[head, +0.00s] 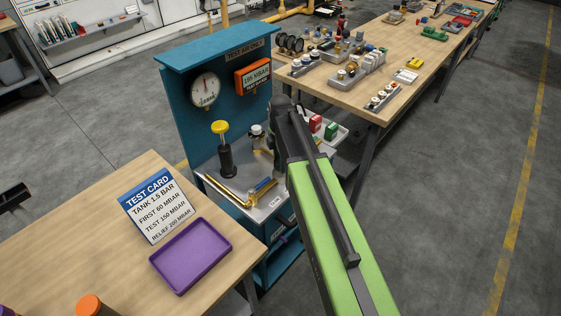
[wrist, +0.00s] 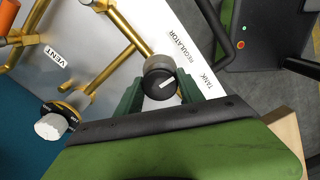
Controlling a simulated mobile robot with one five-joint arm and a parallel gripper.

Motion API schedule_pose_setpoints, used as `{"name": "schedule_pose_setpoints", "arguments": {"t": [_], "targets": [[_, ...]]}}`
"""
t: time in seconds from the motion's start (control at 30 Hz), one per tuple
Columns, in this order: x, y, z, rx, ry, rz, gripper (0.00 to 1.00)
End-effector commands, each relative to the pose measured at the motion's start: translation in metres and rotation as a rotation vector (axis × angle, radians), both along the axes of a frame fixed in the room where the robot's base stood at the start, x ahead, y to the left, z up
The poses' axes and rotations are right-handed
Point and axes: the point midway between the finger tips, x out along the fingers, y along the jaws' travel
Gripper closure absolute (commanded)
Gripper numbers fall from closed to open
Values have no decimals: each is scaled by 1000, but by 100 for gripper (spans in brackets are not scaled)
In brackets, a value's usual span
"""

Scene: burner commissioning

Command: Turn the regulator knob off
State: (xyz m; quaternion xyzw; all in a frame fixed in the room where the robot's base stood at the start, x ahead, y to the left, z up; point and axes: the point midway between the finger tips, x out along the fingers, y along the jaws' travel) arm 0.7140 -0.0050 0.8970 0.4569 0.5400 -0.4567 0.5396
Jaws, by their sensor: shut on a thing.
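The regulator knob (wrist: 159,77) is a dark grey and black round knob with a white pointer line, in the middle of the wrist view. The line slants up and to the right there. The printed word REGULATOR (wrist: 180,48) lies just above it on the white panel (wrist: 120,62). My gripper (wrist: 159,88) has its two green fingers on either side of the knob, shut on it. In the head view my arm reaches over the teal test stand (head: 180,105) and hides the knob and fingertips.
A white knob (wrist: 50,125) and brass pipes (wrist: 121,55) are close by on the panel. A dial gauge (head: 205,91) and an orange display (head: 254,76) hang on the stand's back. A yellow-topped pump (head: 224,152) stands left. A test card (head: 157,205) and purple tray (head: 160,259) are in front.

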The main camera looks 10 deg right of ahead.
Motion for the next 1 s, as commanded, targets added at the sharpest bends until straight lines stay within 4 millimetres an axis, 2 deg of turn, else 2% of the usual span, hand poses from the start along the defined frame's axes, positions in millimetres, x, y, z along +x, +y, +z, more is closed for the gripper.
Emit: {"name": "schedule_pose_setpoints", "arguments": {"t": [0.3, 0.73, 0.77, 0.9, 1.0], "targets": [[0, 1, 0, 2, 0, 79, 96], [0, 1, 0, 1, 0, 88, 96], [0, 1, 0, 1, 0, 87, 53], [0, 0, 0, 1, 0, 86, 34], [0, 0, 0, 0, 0, 86, 34]]}}
